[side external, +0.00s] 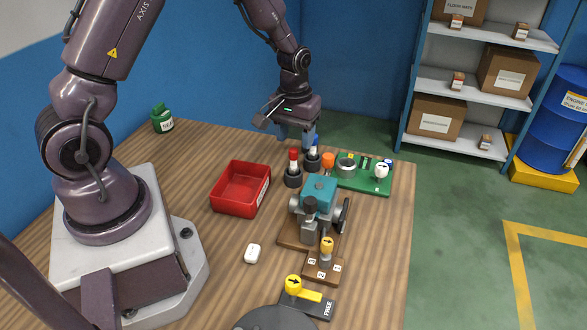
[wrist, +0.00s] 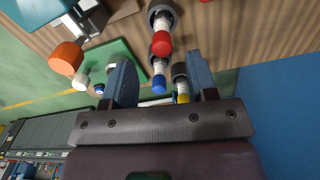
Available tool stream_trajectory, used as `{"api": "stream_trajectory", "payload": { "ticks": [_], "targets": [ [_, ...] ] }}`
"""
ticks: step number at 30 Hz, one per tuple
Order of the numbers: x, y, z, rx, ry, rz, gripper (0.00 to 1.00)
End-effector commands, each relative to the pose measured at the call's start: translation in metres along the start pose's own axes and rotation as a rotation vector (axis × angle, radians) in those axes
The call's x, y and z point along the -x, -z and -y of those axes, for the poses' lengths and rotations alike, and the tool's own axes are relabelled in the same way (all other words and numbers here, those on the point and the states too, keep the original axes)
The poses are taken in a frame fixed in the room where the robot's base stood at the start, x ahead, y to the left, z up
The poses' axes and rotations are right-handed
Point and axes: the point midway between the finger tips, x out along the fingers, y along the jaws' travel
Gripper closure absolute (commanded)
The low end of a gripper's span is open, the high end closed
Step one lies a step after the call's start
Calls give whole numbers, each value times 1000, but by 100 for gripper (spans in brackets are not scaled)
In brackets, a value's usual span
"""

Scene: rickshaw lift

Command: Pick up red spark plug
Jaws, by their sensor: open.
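The red spark plug (side external: 293,155) has a red top and a white body. It stands upright in a dark cup holder (side external: 293,179) on the wooden table. In the wrist view the red spark plug (wrist: 161,43) shows beyond the fingertips. My gripper (side external: 301,140) is open and empty, above and slightly behind the red plug in the side view. In the wrist view my gripper (wrist: 161,75) has its fingers wide apart, with a blue plug (wrist: 159,85) and a yellow plug (wrist: 183,97) showing between them. The yellow plug is hidden in the side view.
The blue plug (side external: 313,149) stands close to the red one. A red tray (side external: 239,205) lies to its left. A green board (side external: 365,186) with small parts and an orange-topped item (side external: 327,161) are to the right. A teal machine (side external: 319,193) stands in front.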

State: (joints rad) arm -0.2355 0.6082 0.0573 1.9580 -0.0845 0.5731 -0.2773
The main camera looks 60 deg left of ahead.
Motion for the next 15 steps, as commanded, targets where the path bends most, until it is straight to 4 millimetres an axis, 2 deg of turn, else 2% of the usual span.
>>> {"api": "stream_trajectory", "payload": {
  "ticks": [9,15],
  "targets": [
    [-42,-3,3,-1,1,3,47],
    [-53,-2,3,-1,0,0,47]
  ]
}}
